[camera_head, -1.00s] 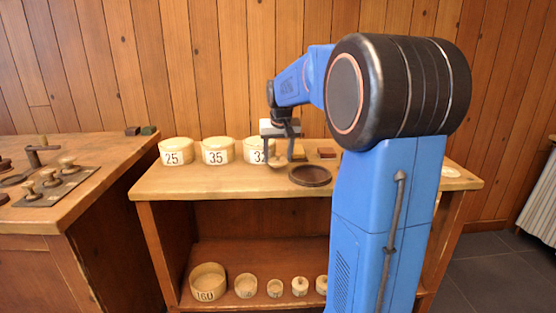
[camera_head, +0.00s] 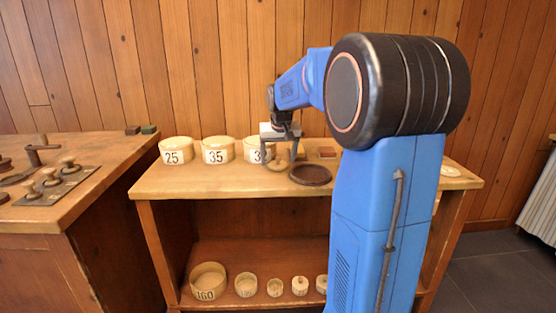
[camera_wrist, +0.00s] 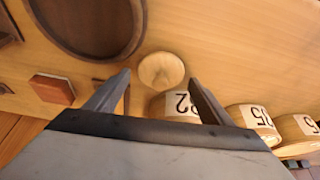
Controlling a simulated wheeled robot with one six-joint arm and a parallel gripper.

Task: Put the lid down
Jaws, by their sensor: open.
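The lid (camera_head: 277,167) is a small, pale wooden disc with a knob. It appears to lie on the bench top, in front of the box marked 32 and left of the round dark tray. My gripper (camera_head: 279,160) is open at the lid, pointing down. In the wrist view the lid (camera_wrist: 161,68) shows just past and between the spread fingertips (camera_wrist: 159,76), with a gap to each finger. I cannot tell the exact height of the fingertips above the bench.
Pale round boxes marked 25 (camera_head: 176,151), 35 (camera_head: 218,150) and 32 (camera_head: 252,150) stand along the back. The round dark tray (camera_head: 310,181) is close on the right, with a reddish block (camera_wrist: 52,88) nearby. More round boxes (camera_head: 209,281) sit on the lower shelf.

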